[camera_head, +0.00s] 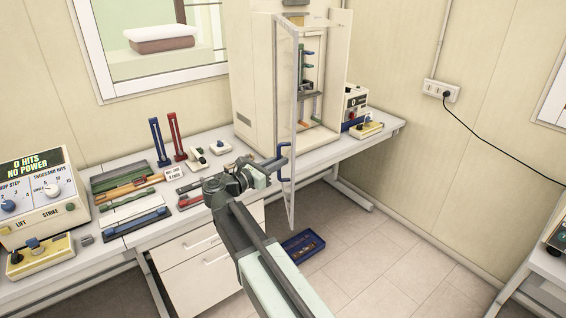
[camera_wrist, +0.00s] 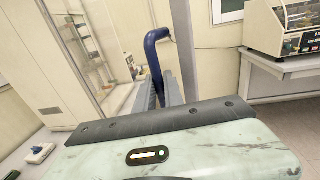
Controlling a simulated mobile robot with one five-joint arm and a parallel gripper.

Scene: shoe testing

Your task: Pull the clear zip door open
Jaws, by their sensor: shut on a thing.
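The clear door (camera_head: 286,100) is a framed transparent panel on the front of a tall cream cabinet (camera_head: 254,75). It stands swung out from the cabinet, seen nearly edge-on, so part of the inside shows. A blue bar handle (camera_head: 284,148) is on the door's outer edge. My gripper (camera_head: 281,163) is shut on this blue handle. In the wrist view the handle (camera_wrist: 153,48) rises and bends over between the dark fingers (camera_wrist: 165,92). The exact grip contact is partly hidden by the gripper body.
A blue tray (camera_head: 303,244) lies on the floor below the door. The bench (camera_head: 222,160) holds red and blue upright tools, straps and a control box (camera_head: 32,195). Another bench (camera_head: 545,268) stands at the right. The floor between is mostly clear.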

